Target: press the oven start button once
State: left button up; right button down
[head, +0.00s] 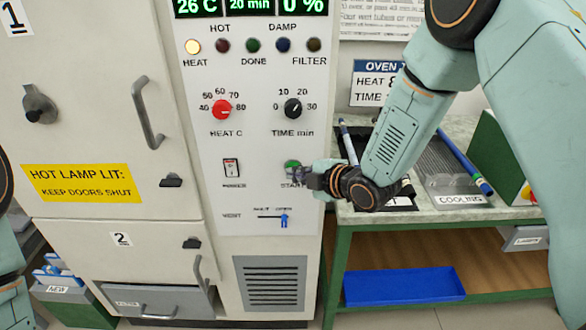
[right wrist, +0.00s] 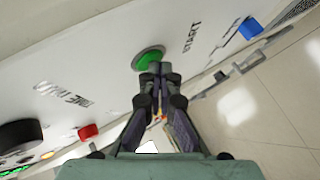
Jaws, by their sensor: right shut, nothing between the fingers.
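The green start button (head: 291,163) is on the white oven panel, above the word START. In the right wrist view it is a green disc in a grey ring (right wrist: 147,58). My right gripper (head: 304,176) is shut and empty, pointing at the panel from the right. In the right wrist view its closed fingertips (right wrist: 160,70) overlap the button's edge. I cannot tell whether they touch it or whether it is pushed in. Only part of my left arm shows at the left edge, and its gripper is out of view.
The power switch (head: 231,168) is left of the button, and the blue vent slider (head: 284,220) below. The HEAT lamp (head: 193,46) glows yellow; the display (head: 250,6) reads 26 C, 20 min, 0 %. A bench (head: 440,214) with racks stands right of the oven.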

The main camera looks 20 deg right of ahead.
jog(key=shift+w, duration=0.15)
dwell(0.3)
jog(key=shift+s+a, duration=0.3)
jog(key=shift+s, duration=0.5)
jog(key=shift+s+a+p, duration=0.15)
jog(key=shift+s+a, duration=0.05)
jog(key=shift+s, duration=0.6)
jog(key=shift+s+a+p, duration=0.1)
jog(key=shift+s+a, duration=0.15)
jog(key=shift+s, duration=0.55)
jog(key=shift+s+a+p, duration=0.15)
jog(key=shift+s+a, duration=0.05)
jog(key=shift+s, duration=0.6)
